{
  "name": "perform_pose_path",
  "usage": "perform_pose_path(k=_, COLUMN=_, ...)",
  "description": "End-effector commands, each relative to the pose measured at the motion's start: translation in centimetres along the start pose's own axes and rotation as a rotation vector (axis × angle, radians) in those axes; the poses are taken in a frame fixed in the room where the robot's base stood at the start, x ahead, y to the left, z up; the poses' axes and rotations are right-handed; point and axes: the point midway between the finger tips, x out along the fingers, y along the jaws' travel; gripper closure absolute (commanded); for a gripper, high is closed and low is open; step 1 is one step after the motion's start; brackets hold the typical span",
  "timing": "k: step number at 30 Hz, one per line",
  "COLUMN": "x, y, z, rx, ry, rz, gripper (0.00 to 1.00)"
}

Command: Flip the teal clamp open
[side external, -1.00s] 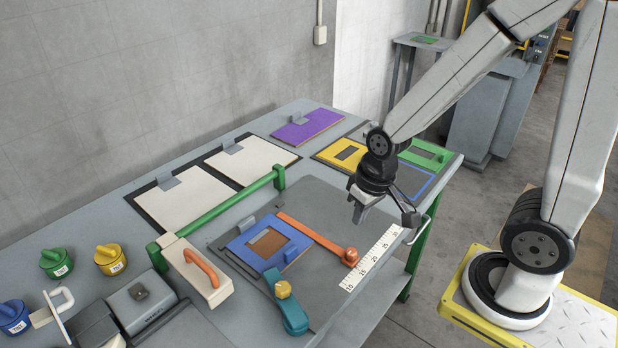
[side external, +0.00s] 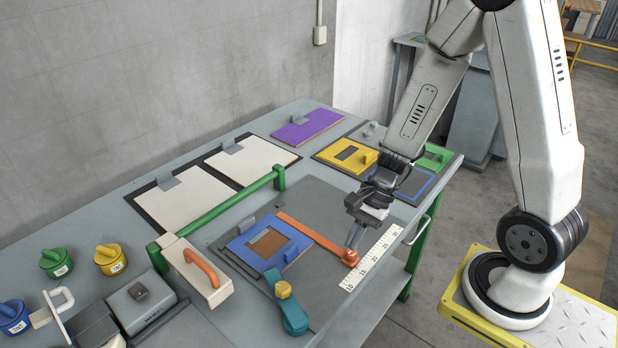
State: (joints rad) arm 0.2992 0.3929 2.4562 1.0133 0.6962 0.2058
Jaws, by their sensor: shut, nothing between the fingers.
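The teal clamp (side external: 294,316) lies at the near edge of the grey work mat, with a yellow hex knob (side external: 283,290) at its upper end.
A white ruler (side external: 372,258) lies right of the orange bar. A green rail (side external: 222,208) and a block with an orange handle (side external: 200,272) stand to the left. Yellow, green and purple plates (side external: 308,130) lie behind. Bare mat (side external: 315,280) lies between gripper and clamp.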

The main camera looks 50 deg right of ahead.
Motion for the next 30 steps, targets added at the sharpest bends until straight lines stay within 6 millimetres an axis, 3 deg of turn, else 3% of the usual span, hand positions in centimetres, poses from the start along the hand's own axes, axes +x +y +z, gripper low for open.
perform_pose_path(k=6, x=0.5, y=-1.3, z=-0.8, rx=0.259, ry=-0.101, rz=-0.100, gripper=1.00)
perform_pose_path(k=12, x=0.6, y=-2.3, z=-1.4, rx=0.404, ry=-0.159, rz=-0.165, gripper=1.00)
perform_pose_path(k=30, x=0.7, y=-2.6, z=-1.6, rx=0.449, ry=-0.177, rz=-0.187, gripper=1.00)
